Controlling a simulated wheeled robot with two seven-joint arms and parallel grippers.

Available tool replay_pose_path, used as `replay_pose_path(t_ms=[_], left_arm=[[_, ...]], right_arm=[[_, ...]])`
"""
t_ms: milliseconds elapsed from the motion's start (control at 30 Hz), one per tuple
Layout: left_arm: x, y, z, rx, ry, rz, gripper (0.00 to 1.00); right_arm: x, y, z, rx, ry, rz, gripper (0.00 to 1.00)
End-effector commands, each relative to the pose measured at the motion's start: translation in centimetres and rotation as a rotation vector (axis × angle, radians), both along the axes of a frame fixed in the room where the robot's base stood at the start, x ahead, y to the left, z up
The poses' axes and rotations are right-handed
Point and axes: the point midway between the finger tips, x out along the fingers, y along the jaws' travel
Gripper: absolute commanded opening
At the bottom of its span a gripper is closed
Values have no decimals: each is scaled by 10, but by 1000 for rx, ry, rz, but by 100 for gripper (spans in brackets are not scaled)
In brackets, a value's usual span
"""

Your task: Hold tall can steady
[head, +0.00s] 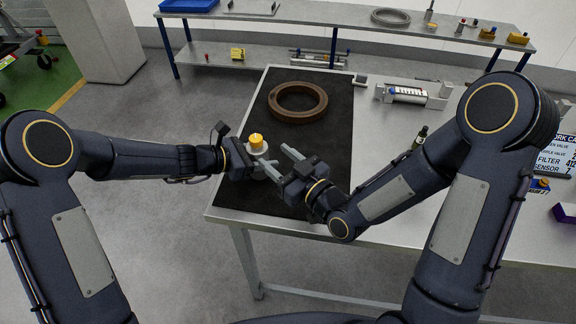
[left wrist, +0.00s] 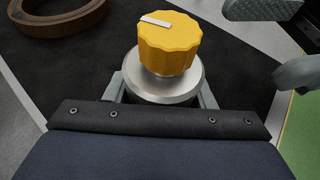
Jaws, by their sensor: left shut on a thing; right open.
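The tall can is silver with a ribbed yellow knob on top, and it stands upright near the front of the black mat in the head view (head: 257,149). In the left wrist view its silver body (left wrist: 165,88) shows below the yellow knob (left wrist: 170,42), which carries a white pointer mark. My left gripper (head: 262,168) is shut on the can, with a finger on each side of its body. My right gripper (head: 285,160) is open and empty just right of the can. The can's lower part is hidden by my grippers.
A brown ring (head: 298,101) lies on the black mat (head: 330,140) behind the can. A silver cylinder in a cradle (head: 408,94) and a small dark bottle (head: 420,136) are to the right. The mat between ring and grippers is clear.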

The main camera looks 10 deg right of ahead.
Motion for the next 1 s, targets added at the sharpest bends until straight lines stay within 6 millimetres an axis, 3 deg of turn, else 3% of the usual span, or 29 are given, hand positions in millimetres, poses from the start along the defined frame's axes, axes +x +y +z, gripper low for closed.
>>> replay_pose_path(t_ms=[100, 300, 567, 667, 733, 867, 1000], left_arm=[[0, 0, 0, 0, 0, 1, 24], [0, 0, 0, 0, -1, 2, 24], [1, 0, 0, 0, -1, 2, 24], [1, 0, 0, 0, -1, 2, 24], [1, 1, 0, 0, -1, 2, 24], [0, 0, 0, 0, -1, 2, 24], [0, 0, 0, 0, 0, 1, 24]], right_arm=[[-16, -12, 0, -1, 2, -2, 50], [-28, -19, 0, 1, -1, 0, 50], [-29, -20, 0, 1, -1, 1, 50], [-26, -22, -1, -1, 9, -9, 38], [-17, -30, -6, -3, 43, -42, 38], [18, -68, -27, 19, 203, -193, 38], [60, -139, -54, 168, 485, -473, 38]])
